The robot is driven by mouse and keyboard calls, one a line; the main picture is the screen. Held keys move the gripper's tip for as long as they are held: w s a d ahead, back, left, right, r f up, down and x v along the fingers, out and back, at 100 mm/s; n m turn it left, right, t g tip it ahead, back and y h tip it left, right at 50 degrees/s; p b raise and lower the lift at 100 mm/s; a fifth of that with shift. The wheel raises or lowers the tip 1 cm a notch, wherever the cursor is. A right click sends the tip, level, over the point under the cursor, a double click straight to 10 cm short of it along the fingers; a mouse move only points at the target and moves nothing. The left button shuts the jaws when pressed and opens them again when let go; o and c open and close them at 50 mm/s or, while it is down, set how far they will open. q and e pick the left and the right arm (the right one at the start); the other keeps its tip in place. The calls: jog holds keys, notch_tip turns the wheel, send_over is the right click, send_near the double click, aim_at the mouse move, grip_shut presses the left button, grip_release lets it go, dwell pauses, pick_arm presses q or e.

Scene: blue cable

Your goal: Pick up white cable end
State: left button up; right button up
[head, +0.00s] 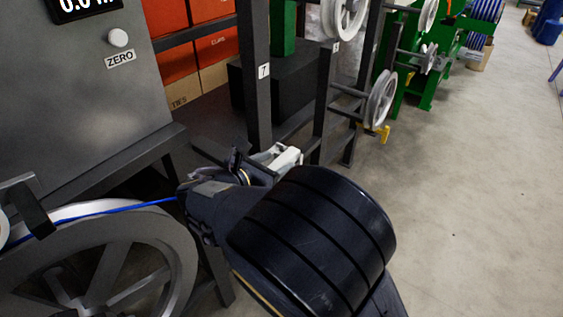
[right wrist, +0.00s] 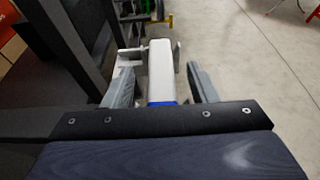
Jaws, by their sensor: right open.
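The white cable end (right wrist: 161,68) is a pale block with a blue part at its near end, in the middle of the right wrist view. My right gripper (right wrist: 160,84) is open, with one grey finger on each side of the white end; whether they touch it is unclear. In the head view, a white piece (head: 286,158) shows just beyond my right gripper (head: 255,167), partly hidden by it. The blue cable (head: 110,208) runs over the large grey wheel to my right wrist, which hides the rest. My left gripper is not in view.
The grey wheel (head: 172,232) and a grey cabinet (head: 90,75) with a display stand at the left. A dark rack with posts (head: 254,75) and pale pulleys (head: 382,98) stands behind the gripper. Open concrete floor (head: 470,190) lies to the right.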

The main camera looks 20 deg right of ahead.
jog(key=shift+x, duration=0.75)
jog(key=c, duration=1)
